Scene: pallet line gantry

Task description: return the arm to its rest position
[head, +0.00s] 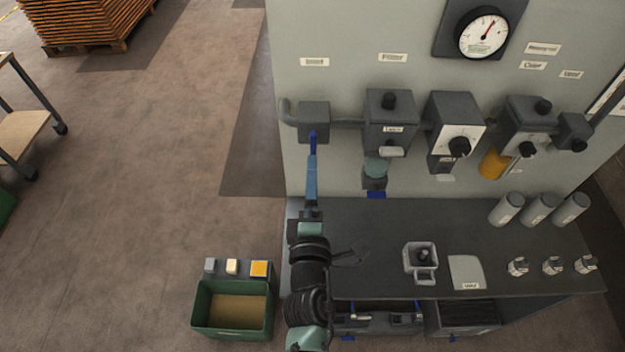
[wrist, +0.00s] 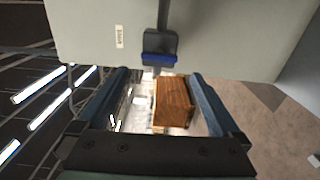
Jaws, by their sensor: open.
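My gripper (head: 312,165) is raised in front of the panel at the left end of the pipe row, seen edge-on in the head view. In the wrist view my gripper (wrist: 160,76) has its two blue fingers wide apart with nothing between them. A dark grey box (head: 314,118) with a dark blue handle (head: 313,139) is just above the fingertips in the head view. In the wrist view the blue handle (wrist: 160,58) appears beyond the fingertips. The exact gap is hard to tell.
The panel (head: 340,25) carries several grey units and a gauge (head: 484,34). The bench (head: 390,230) below holds grey cylinders, small fittings and a grey holder (head: 420,257). A green bin (head: 200,312) stands left of my arm. Open floor (head: 150,180) lies further left.

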